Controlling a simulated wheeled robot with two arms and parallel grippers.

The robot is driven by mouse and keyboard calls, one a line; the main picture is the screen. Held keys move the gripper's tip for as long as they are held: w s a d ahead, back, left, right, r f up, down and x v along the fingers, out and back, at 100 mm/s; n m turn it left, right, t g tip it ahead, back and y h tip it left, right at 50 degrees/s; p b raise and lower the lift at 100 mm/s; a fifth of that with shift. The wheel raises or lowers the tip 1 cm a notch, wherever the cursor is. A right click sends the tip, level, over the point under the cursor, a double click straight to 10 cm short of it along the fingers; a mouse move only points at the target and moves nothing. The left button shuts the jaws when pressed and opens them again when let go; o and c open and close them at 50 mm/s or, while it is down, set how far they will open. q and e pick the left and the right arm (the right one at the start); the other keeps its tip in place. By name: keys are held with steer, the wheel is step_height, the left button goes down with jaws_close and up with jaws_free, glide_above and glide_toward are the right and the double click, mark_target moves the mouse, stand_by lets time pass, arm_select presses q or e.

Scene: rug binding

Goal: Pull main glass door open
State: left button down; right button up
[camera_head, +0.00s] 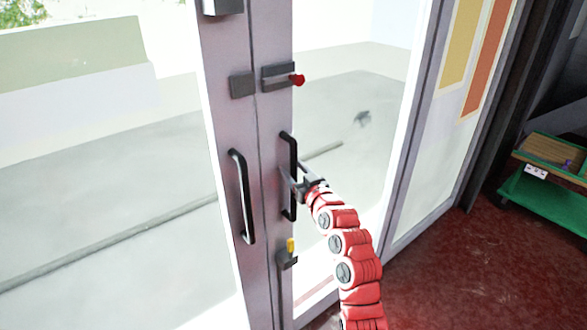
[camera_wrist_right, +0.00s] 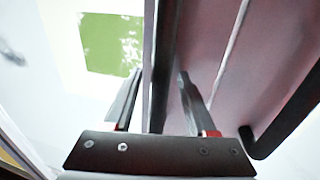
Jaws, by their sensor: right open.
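The main glass door (camera_head: 272,210) is a grey-framed pair of leaves that meet at a middle seam, and they look closed. The right leaf has a black vertical handle (camera_head: 289,148); the left leaf has a similar handle (camera_head: 241,195). My right gripper (camera_head: 293,178) is open at the right leaf's handle. In the right wrist view, the dark handle bar (camera_wrist_right: 163,55) runs between the two spread fingers (camera_wrist_right: 160,80); whether a finger touches it I cannot tell. The other handle (camera_wrist_right: 290,118) is at the right there. My left gripper is out of view.
A latch with a red knob (camera_head: 298,80) sits above the handles, and a lock with a yellow piece (camera_head: 290,246) sits below. A green cart (camera_head: 545,200) stands at the far right. The dark red floor (camera_head: 450,270) between is clear.

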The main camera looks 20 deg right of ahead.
steer(key=shift+c, duration=0.2)
jaws_close()
stand_by(1.3)
